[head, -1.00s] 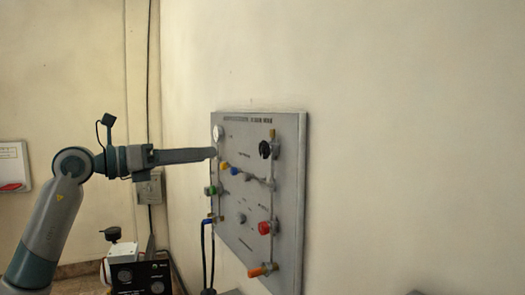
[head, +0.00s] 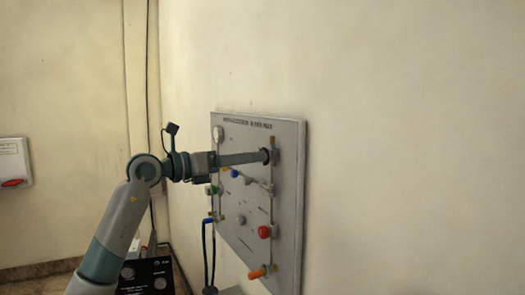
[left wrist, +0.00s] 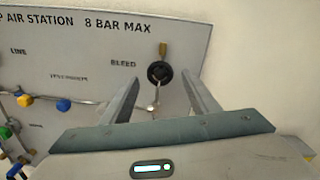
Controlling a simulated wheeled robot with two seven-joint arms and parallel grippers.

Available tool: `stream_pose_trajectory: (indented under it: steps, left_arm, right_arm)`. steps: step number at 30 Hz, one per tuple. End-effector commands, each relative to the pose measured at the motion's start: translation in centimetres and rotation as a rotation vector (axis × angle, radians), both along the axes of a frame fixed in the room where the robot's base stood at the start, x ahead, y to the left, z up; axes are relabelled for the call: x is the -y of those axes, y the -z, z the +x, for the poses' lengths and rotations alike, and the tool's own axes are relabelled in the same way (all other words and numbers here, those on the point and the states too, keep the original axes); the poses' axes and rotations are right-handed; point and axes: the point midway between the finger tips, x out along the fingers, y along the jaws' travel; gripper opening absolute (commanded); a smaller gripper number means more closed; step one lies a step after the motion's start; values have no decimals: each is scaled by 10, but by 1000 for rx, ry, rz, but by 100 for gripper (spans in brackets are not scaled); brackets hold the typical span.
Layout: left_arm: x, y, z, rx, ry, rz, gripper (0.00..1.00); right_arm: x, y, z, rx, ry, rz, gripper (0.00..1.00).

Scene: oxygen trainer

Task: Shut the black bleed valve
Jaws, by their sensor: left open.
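The black bleed valve is a round black knob (left wrist: 160,72) below a brass fitting, beside the label BLEED on the grey panel (left wrist: 85,62). In the head view it is mostly hidden behind my gripper's fingertips. My left gripper (head: 265,156) is open, its fingers pointing at the panel's upper right. In the left wrist view the two fingers (left wrist: 160,77) stand apart, one on each side of the knob, with gaps to it. I cannot tell how deep the fingertips reach around it. My right gripper is not in view.
Lower on the panel are a red knob (head: 264,231) and an orange handle (head: 262,271). A blue knob (left wrist: 63,105) and a yellow one (left wrist: 24,100) sit on the pipe left of the bleed valve. Black hoses hang at the panel's left. The wall right of the panel is bare.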

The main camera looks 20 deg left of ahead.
Motion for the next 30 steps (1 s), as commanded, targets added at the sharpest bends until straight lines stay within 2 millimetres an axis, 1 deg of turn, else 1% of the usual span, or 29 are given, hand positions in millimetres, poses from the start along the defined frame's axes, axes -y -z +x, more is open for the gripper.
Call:
stream_pose_trajectory:
  steps: [1,6,9,15,22,23,24,26,27,30]
  left_arm:
    - [7,-4,7,-2,2,-3,55]
    - [22,-3,23,-1,1,-3,55]
    - [28,-2,29,0,1,-1,55]
    - [32,0,34,0,0,0,55]
    - [32,0,34,0,0,0,55]
    - [32,0,34,0,0,0,48]
    - [32,0,34,0,0,0,38]
    - [32,0,34,0,0,0,24]
    - [32,0,34,0,0,0,14]
    - [32,0,34,0,0,0,14]
  right_arm:
    - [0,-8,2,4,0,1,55]
    - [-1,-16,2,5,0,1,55]
    - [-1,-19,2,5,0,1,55]
    - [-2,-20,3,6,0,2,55]
    - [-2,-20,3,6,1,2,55]
    - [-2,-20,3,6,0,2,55]
    - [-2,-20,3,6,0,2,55]
    - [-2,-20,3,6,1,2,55]
    - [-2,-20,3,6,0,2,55]
    - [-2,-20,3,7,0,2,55]
